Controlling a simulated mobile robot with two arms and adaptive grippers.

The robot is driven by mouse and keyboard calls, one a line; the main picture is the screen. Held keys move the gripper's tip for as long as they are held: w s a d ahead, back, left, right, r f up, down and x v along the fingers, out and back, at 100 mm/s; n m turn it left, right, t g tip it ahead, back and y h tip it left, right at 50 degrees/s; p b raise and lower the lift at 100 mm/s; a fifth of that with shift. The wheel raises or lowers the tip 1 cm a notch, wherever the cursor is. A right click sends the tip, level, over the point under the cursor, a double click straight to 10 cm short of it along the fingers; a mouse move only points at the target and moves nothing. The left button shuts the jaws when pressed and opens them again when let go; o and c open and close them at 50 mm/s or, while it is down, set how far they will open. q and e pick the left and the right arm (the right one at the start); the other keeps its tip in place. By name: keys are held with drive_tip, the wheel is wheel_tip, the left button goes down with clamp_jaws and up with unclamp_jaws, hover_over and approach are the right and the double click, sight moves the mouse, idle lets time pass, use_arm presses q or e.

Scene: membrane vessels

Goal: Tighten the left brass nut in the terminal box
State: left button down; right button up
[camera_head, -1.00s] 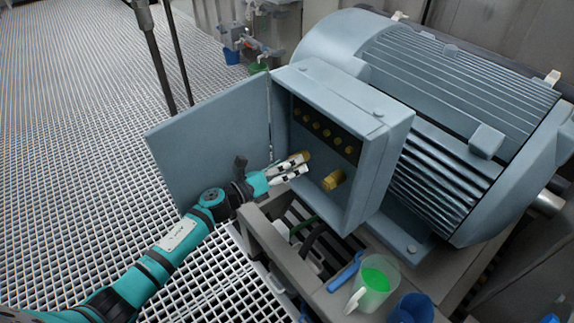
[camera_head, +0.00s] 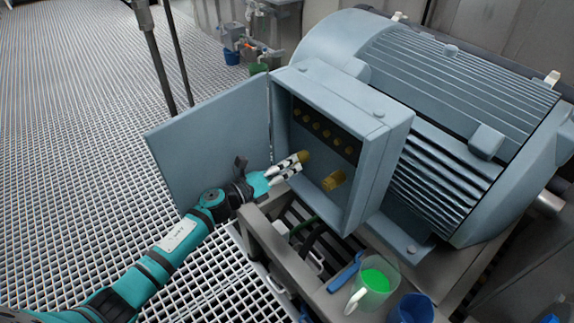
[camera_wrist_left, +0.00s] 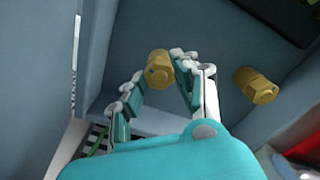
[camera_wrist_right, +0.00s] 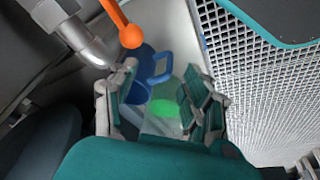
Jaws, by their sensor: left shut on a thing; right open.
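The open grey terminal box (camera_head: 398,150) holds two brass nuts in its lower part. My left gripper (camera_head: 292,165) reaches in past the door and is shut on the left brass nut (camera_head: 305,156). In the left wrist view the left nut (camera_wrist_left: 159,70) sits between the fingertips of my left gripper (camera_wrist_left: 158,84). The right brass nut (camera_head: 334,180) is free, to the right; it also shows in the left wrist view (camera_wrist_left: 255,86). My right gripper (camera_wrist_right: 160,100) is open and empty in its wrist view; it does not show in the head view.
The box door (camera_head: 210,140) stands open on the left, close to my left arm. A row of brass terminals (camera_head: 325,132) is above the nuts. A jug with green liquid (camera_head: 375,283), a blue cup (camera_head: 412,308) and a blue-handled tool (camera_head: 345,272) are below, on the frame.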

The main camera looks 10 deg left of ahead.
drive_tip(key=w+a+r+t+y+b, duration=0.1)
drive_tip(key=w+a+r+t+b, duration=0.1)
drive_tip(key=w+r+t, duration=0.3)
drive_tip(key=w+a+r+t+y+b, duration=0.1)
drive_tip(key=w+a+t+b, duration=0.15)
drive_tip(key=w, duration=0.55)
use_arm(q)
drive_tip(key=m+b, duration=0.4)
drive_tip(key=m, duration=0.9)
drive_tip(key=shift+f+b, duration=0.1)
drive_tip(key=shift+b, duration=0.2)
unclamp_jaws()
use_arm(e)
wheel_tip(320, 180, up, 20)
drive_tip(key=a+n+t+y, duration=0.1)
drive_tip(key=t+y, duration=0.3)
drive_tip(key=t, duration=1)
drive_tip(key=shift+s+a+f, duration=0.15)
drive_tip(key=shift+a+f, duration=0.1)
drive_tip(key=shift+a, duration=0.65)
